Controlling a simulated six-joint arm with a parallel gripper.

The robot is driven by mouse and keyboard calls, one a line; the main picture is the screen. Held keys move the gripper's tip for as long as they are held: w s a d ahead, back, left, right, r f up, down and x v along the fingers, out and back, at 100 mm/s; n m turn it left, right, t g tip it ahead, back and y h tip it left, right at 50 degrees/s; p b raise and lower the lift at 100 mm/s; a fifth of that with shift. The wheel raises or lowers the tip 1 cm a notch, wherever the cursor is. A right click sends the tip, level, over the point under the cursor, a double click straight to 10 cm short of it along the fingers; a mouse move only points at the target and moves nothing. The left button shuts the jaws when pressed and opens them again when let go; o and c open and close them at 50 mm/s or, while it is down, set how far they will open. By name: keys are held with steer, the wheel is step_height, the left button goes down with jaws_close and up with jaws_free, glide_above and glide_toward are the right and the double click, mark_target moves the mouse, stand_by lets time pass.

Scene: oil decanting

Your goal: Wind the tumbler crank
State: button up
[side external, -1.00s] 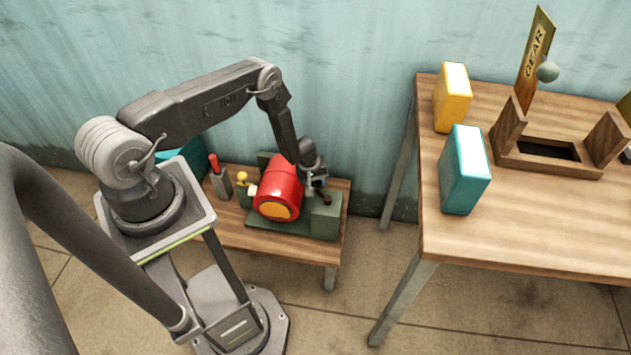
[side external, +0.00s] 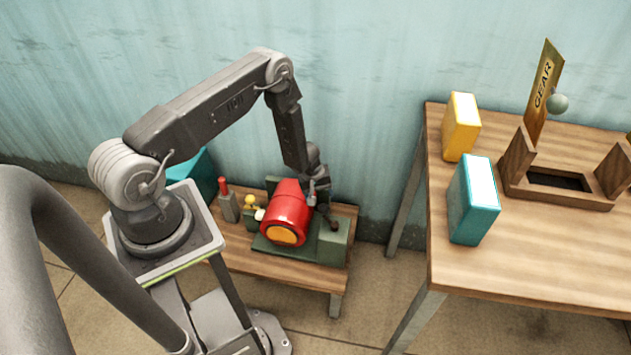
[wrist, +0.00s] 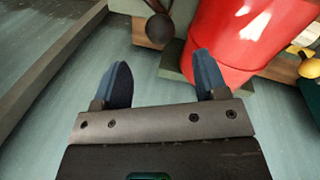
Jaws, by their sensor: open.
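The tumbler is a red drum (side external: 288,212) with an orange end, lying on a green base (side external: 329,244) on a low wooden bench. My gripper (side external: 324,205) is close beside the drum's right side. In the wrist view the red drum (wrist: 228,38) is at upper right, beyond the right finger. My gripper (wrist: 162,65) is open, with nothing between its two blue fingers. A dark round knob (wrist: 160,27), possibly the crank handle, lies just ahead of the gap, apart from the fingers.
A small yellow ball (side external: 248,202) and a red-handled lever (side external: 226,200) stand left of the drum. A teal box (side external: 192,172) is behind. A taller table (side external: 400,272) at right holds teal and yellow blocks and a GEAR sign. The wall is close behind the bench.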

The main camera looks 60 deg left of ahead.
mark_target(323, 205)
step_height(323, 205, up, 6)
steer(key=s, duration=0.1)
steer(key=shift+a, duration=0.25)
steer(key=f+m, duration=0.1)
steer(key=f, duration=0.3)
steer(key=w+f+m, duration=0.1)
steer(key=f+m, duration=0.1)
steer(key=f, duration=0.3)
steer(key=w+d+f+m, duration=0.1)
steer(key=f, duration=0.3)
steer(key=shift+w+f+m+g+h, duration=0.25)
steer(key=shift+f+m+g+h, duration=0.05)
stand_by(0.3)
steer(key=shift+c, duration=0.4)
jaws_close()
